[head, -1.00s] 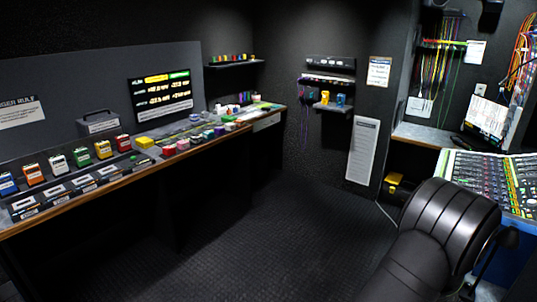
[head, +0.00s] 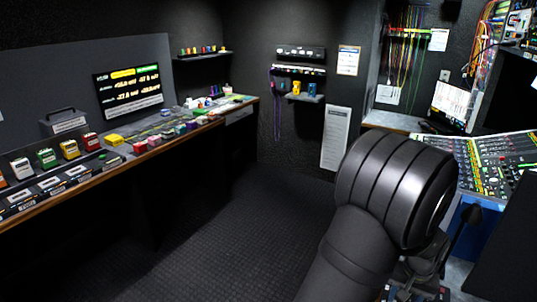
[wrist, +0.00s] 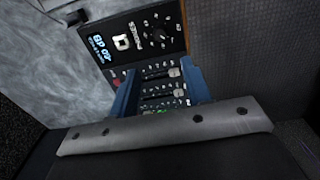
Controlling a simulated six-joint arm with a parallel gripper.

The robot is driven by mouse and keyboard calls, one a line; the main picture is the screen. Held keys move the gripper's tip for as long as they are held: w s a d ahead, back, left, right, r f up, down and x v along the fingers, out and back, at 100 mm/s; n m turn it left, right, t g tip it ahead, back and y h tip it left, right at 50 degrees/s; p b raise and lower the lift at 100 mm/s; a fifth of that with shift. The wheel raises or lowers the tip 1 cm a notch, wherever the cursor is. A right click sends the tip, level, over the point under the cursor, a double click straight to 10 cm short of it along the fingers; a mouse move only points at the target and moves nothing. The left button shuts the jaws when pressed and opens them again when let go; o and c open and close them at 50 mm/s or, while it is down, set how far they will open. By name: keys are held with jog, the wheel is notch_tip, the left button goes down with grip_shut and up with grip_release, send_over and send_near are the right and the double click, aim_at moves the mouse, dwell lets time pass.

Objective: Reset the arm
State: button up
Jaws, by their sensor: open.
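My arm rises large and dark at the right of the head view, bent over at a rounded joint. It covers part of the floor and of the console side. In the wrist view a wide grey metal edge with bolts on a black body, which looks like part of my gripper (wrist: 165,130), crosses the lower half. The jaws are open and nothing shows held in them. The fingertips are not clear in the head view.
A mixing console (head: 490,160) stands just right of my arm, with a dark thin-necked item (head: 467,222) before it. A long counter (head: 150,150) with coloured boxes runs along the left. Small wall shelves (head: 205,56) hang at the back. The middle floor (head: 230,220) is clear.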

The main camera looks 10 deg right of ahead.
notch_tip(320, 180, down, 13)
jog(key=shift+f, duration=0.2)
jog(key=m, duration=0.3)
jog(key=shift+r, duration=0.1)
jog(key=m, duration=0.8)
jog(key=shift+m, duration=2.6)
